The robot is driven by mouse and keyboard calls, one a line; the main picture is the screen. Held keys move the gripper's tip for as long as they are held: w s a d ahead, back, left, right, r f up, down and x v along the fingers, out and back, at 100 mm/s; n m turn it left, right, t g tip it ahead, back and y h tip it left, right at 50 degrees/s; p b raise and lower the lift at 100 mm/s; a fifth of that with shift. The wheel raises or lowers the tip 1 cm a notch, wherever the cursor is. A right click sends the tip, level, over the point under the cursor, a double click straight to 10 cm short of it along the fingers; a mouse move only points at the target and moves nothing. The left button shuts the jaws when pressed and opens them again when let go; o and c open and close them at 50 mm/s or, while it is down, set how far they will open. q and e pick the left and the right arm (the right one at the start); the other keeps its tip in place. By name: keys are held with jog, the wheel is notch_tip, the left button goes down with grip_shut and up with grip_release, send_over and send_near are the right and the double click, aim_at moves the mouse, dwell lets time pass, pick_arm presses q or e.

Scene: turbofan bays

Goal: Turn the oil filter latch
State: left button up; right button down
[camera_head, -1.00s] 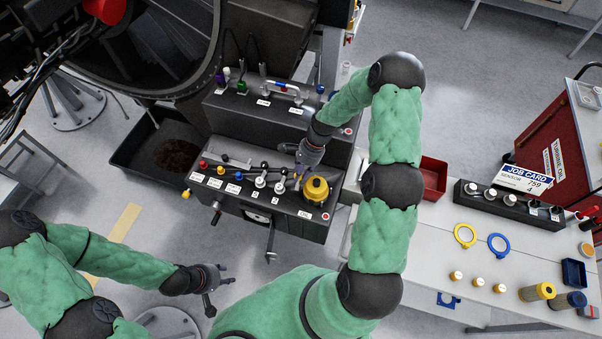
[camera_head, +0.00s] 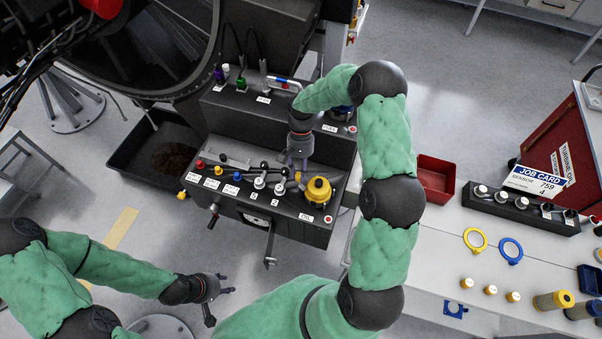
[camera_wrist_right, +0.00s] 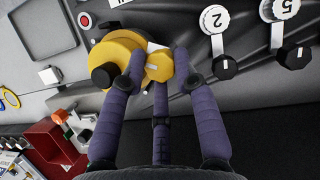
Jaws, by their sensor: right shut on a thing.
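The yellow oil filter (camera_head: 318,190) stands at the right end of the lower black bay panel. In the right wrist view its round yellow body (camera_wrist_right: 118,58) shows a black knob on one side. A smaller yellow latch piece (camera_wrist_right: 158,66) with a white mark lies beside it. My right gripper (camera_wrist_right: 160,72) has its purple fingers closed around this latch; in the head view the gripper (camera_head: 298,168) is just left of the filter and partly hides the latch. My left gripper (camera_head: 221,287) is open and empty over the floor, away from the panel.
White-capped knobs (camera_head: 259,184) and small coloured buttons line the panel left of the filter. A red bin (camera_head: 435,176) and a white bench (camera_head: 425,262) with yellow and blue rings lie to the right. A black drip tray (camera_head: 128,172) is on the floor at left.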

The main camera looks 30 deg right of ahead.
jog(key=n, duration=0.2)
jog(key=n+h+b, duration=0.1)
jog(key=n, duration=0.1)
jog(key=shift+s+a+f+g, duration=0.1)
jog(key=shift+a+f+g, duration=0.05)
jog(key=shift+a+g, duration=0.25)
jog(key=shift+n+h+b, duration=0.5)
jog(key=shift+n, duration=0.4)
jog(key=shift+s, duration=0.15)
jog(key=c, duration=1)
grip_release()
jog(key=shift+a, duration=0.1)
jog(key=shift+w+d+r, duration=0.2)
jog(key=shift+w+r, duration=0.1)
jog(key=shift+r, duration=0.05)
jog(key=v, duration=1.1)
jog(key=shift+a+r, duration=0.2)
jog(key=shift+f, duration=0.1)
